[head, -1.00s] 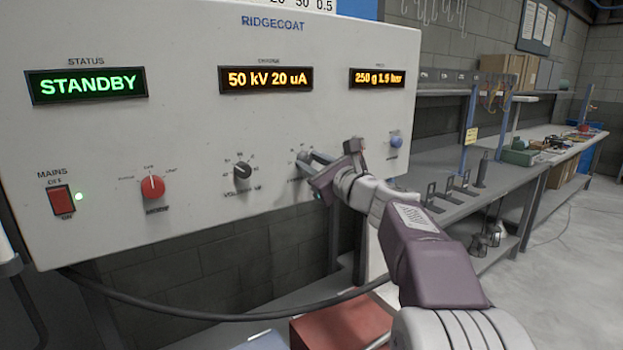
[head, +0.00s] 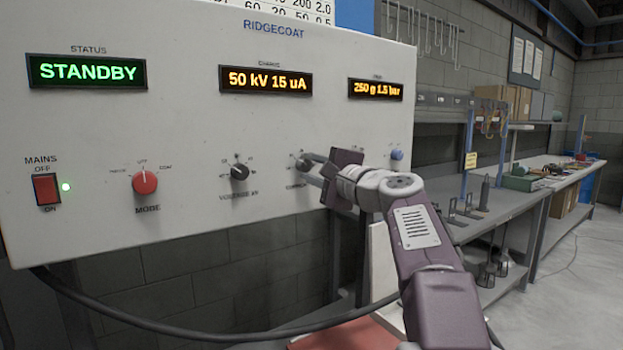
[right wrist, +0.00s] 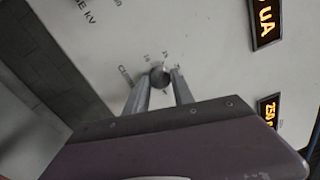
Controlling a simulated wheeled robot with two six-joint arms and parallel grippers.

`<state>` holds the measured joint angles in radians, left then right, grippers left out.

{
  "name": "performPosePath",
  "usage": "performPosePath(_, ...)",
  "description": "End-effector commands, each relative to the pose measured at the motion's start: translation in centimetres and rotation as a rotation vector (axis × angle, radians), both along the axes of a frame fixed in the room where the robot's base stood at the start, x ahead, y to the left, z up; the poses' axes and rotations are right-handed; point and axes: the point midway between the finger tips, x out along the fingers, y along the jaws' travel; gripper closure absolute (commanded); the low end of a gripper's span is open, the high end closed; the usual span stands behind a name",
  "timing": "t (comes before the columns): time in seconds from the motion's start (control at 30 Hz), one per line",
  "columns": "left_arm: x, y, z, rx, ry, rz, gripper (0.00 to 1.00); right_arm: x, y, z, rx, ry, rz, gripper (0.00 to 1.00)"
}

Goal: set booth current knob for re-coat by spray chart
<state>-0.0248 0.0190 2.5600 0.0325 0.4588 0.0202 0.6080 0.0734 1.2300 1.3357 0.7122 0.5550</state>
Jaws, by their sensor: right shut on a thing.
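The current knob (head: 303,165) is on the white control panel (head: 100,120), right of the voltage knob (head: 239,172). My right gripper (head: 312,168) is shut on the current knob. In the right wrist view the knob (right wrist: 159,77) sits between the two fingertips, and part of its lettering is hidden. The charge display (head: 265,80) reads 50 kV 15 uA. The status display (head: 87,72) reads STANDBY. The spray chart (head: 290,8) shows only its bottom rows at the top edge. My left gripper is not in view.
The red mode knob (head: 145,183), mains switch (head: 46,190) and blue knob (head: 397,154) are on the same panel. The feed display (head: 376,90) reads 250 g 1.5 bar. A workbench (head: 500,195) stands at the right, and a dark cable (head: 180,330) hangs below the panel.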

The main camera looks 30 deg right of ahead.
Motion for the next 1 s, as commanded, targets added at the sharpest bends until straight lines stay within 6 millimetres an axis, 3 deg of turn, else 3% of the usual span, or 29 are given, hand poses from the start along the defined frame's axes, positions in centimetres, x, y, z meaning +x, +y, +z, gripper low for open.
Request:
performPosePath(0.4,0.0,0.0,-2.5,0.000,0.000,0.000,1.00,0.0,-0.1,-0.3,-0.393,-0.030,0.000,1.00)
performPosePath(1.0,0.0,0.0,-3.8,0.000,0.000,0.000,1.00,0.0,-0.1,0.0,-0.862,-0.067,0.000,1.00)
